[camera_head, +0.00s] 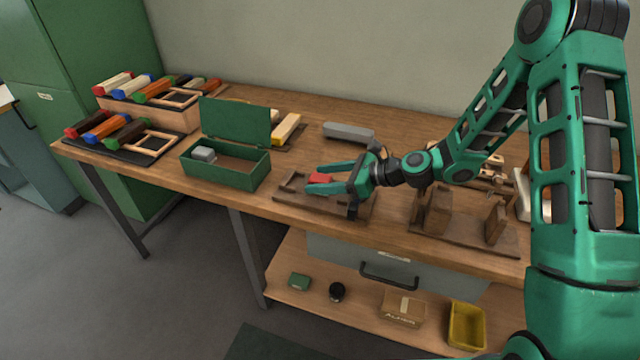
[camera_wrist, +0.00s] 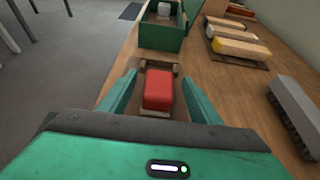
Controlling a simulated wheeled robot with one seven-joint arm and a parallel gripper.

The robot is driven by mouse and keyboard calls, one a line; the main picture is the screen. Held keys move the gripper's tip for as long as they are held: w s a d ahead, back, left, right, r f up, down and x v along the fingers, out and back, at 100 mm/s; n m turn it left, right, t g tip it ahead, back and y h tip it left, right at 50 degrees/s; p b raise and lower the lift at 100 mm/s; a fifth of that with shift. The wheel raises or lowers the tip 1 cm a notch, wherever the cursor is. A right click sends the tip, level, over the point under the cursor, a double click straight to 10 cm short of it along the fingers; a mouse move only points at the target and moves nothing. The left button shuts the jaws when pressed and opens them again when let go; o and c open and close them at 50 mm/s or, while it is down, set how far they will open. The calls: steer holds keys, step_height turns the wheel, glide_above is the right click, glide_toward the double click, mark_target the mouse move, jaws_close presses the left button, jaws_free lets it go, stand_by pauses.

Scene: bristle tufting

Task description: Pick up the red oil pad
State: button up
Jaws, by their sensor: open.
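The red oil pad (camera_head: 320,178) is a small red block on a dark wooden tray (camera_head: 292,187) near the front edge of the bench. In the wrist view the red pad (camera_wrist: 158,91) lies between my two green fingers, with a small gap on each side. My gripper (camera_head: 313,180) is open around it, pointing left along the bench. In the wrist view the gripper (camera_wrist: 157,90) shows both fingers apart. The pad's near end is close to the gripper's palm.
An open green box (camera_head: 225,172) holding a grey block stands left of the tray. A grey bar (camera_head: 349,132) and a yellow-and-cream block (camera_head: 286,128) lie behind. A wooden fixture (camera_head: 440,212) stands to the right.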

steer(key=c, duration=1.1)
steer(key=shift+c, duration=0.2)
steer(key=shift+r, duration=0.1)
